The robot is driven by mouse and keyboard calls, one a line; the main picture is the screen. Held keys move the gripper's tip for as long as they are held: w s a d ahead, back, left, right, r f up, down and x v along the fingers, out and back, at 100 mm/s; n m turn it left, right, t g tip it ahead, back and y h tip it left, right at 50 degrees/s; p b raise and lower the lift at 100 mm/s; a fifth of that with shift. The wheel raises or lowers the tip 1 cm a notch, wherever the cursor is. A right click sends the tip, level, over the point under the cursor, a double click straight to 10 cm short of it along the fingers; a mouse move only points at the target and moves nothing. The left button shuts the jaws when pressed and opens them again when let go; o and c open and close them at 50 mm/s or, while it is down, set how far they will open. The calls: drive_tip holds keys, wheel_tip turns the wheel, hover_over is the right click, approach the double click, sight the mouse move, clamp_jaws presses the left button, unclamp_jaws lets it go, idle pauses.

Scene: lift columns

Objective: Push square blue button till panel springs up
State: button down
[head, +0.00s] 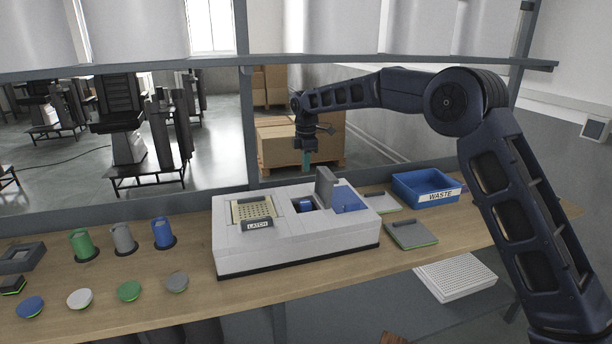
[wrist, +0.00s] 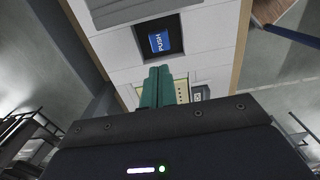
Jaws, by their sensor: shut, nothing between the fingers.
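A white box (head: 290,246) stands on the wooden bench. The square blue button (head: 306,204) sits in a dark recess in its top; in the wrist view the button (wrist: 160,42) carries the word PUSH. A cream perforated panel (head: 252,210) lies in the box top to the left of the button, with a LATCH label (head: 257,224) at its front edge. My gripper (head: 306,167) is above and behind the box, pointing down, apart from the button. In the wrist view its teal fingers (wrist: 157,88) are together with nothing between them, and hide part of the perforated panel (wrist: 182,90).
A grey upright block (head: 325,187) stands on the box beside the button, with a blue surface (head: 349,200) to its right. A blue WASTE bin (head: 426,186) and grey-green plates (head: 411,235) lie right. Coloured cups (head: 124,239) and discs (head: 129,291) are left.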

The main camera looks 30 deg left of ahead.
sight(307, 203)
wheel_tip(307, 203, down, 13)
drive_tip(key=shift+r, duration=0.15)
idle(0.5)
drive_tip(key=shift+d+f, duration=0.2)
drive_tip(key=shift+f, duration=1)
wheel_tip(307, 203, up, 16)
drive_tip(key=shift+a+f, duration=0.2)
drive_tip(key=shift+f, duration=0.05)
idle(0.6)
